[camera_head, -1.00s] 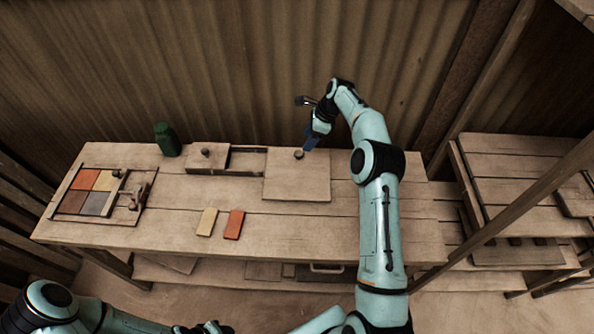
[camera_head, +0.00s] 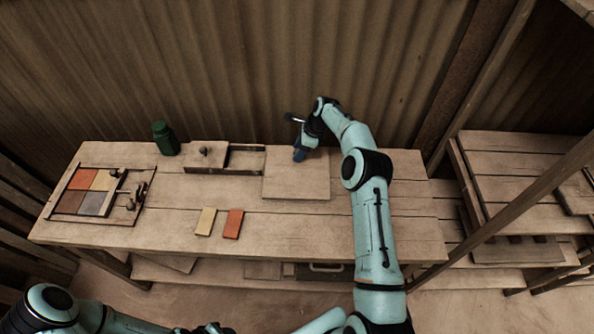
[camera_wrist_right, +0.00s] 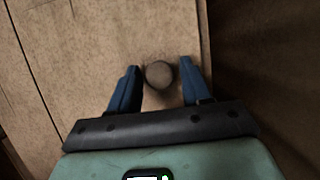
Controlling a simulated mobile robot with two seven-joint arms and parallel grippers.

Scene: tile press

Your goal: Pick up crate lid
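The crate lid, taken to be a flat square wooden board (camera_head: 297,182), lies on the workbench. Its round dark knob (camera_wrist_right: 159,74) shows in the right wrist view. My right gripper (camera_head: 299,156) is at the lid's far edge, pointing down, and hides the knob in the head view. In the right wrist view its blue fingers (camera_wrist_right: 159,80) are open, one on each side of the knob, with small gaps. What looks like part of my left gripper (camera_head: 207,328) shows at the bottom edge; its fingers cannot be made out.
Left of the lid stands a wooden box (camera_head: 245,160) with a knobbed cover over part of it. A green bottle (camera_head: 165,139), a tray (camera_head: 72,217) of coloured tiles, a tan tile (camera_head: 205,221) and an orange tile (camera_head: 233,224) are on the bench (camera_head: 290,240). A corrugated wall stands behind.

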